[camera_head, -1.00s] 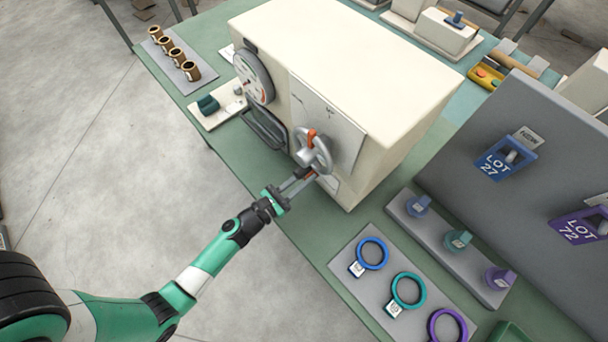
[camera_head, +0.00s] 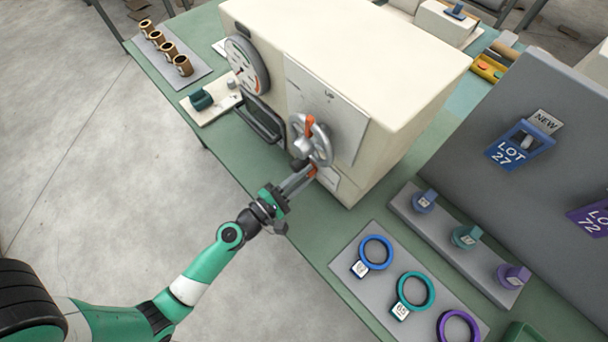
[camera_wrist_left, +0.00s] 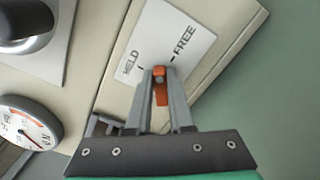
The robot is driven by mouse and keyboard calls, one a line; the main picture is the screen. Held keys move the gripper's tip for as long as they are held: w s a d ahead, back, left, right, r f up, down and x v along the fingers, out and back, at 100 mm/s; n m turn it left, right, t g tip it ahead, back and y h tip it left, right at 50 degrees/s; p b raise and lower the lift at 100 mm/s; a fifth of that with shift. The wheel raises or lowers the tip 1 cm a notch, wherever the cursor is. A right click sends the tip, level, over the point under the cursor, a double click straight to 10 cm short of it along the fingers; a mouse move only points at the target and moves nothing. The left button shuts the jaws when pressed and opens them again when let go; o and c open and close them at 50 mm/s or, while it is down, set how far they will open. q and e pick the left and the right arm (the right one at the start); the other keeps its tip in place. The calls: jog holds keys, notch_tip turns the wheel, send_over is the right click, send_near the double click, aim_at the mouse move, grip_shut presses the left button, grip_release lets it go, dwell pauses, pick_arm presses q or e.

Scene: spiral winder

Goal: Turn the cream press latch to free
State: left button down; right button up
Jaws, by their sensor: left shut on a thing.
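The cream press (camera_head: 400,75) stands on the green bench and has a grey handwheel (camera_head: 322,148) with an orange grip on its front. The orange press latch (camera_head: 313,172) sits low on the front, just below the wheel. My left gripper (camera_head: 308,173) is shut on it. In the left wrist view the latch (camera_wrist_left: 160,90) lies between the two fingers, which partly hide it. A white label (camera_wrist_left: 175,40) behind the fingertips reads HELD on the left and FREE on the right, each with a tick mark. Which tick the latch points to is unclear. My right gripper is not in view.
A dial gauge (camera_head: 246,65) and a dark handle (camera_head: 262,122) are left of the wheel. A grey tray (camera_head: 345,240) with coloured rings lies to the right. A grey panel (camera_head: 500,110) with lot tags stands behind it. Open floor is at left.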

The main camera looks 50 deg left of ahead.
pick_arm(q)
jog(key=m, duration=0.2)
jog(key=m+b, duration=0.1)
jog(key=shift+d+f+m, duration=0.1)
jog(key=shift+f+m, duration=0.15)
jog(key=shift+m, duration=0.05)
jog(key=shift+f+m+b, duration=0.1)
jog(key=shift+m+b, duration=0.5)
jog(key=shift+m, duration=1)
jog(key=c, duration=0.8)
grip_release()
jog(key=s+b, duration=0.1)
jog(key=s, duration=0.2)
jog(key=s+b, duration=0.2)
jog(key=s, duration=0.2)
jog(key=s+b, duration=0.1)
jog(key=s, duration=0.3)
jog(key=shift+d+f+b, duration=0.1)
jog(key=shift+f+b, duration=0.15)
jog(key=shift+b, duration=0.1)
jog(key=shift+s+d+r, duration=0.1)
jog(key=shift+s+r, duration=0.15)
jog(key=shift+s, duration=0.05)
